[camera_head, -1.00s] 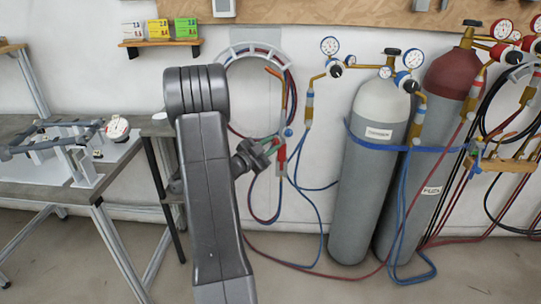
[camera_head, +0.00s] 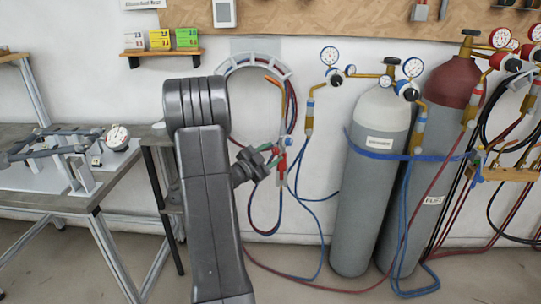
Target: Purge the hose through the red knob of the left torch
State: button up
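The left torch (camera_head: 282,112) hangs at the wall beneath a hose hanger, its orange tip bent at the top. Low on it are a red part (camera_head: 281,164), seemingly the red knob, and a blue knob (camera_head: 289,141) just above. My gripper (camera_head: 272,157), dark with greenish fingers, reaches from the left up to the torch right beside the red part. Whether it touches the knob or stops short, and whether the fingers are closed, is too small to tell. My arm covers the wall and floor left of the torch.
A grey-white cylinder (camera_head: 372,190) and a red-topped cylinder (camera_head: 446,85) with gauges stand to the right. Red and blue hoses (camera_head: 318,240) loop down to the floor. A workbench (camera_head: 75,200) with a frame jig stands at the left. A small shelf (camera_head: 165,53) holds boxes.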

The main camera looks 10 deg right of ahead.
jog(key=shift+a, duration=0.1)
jog(key=v, duration=1.3)
jog(key=shift+s+a, duration=0.2)
jog(key=shift+a, duration=0.05)
jog(key=x, duration=1.4)
jog(key=shift+s, duration=0.1)
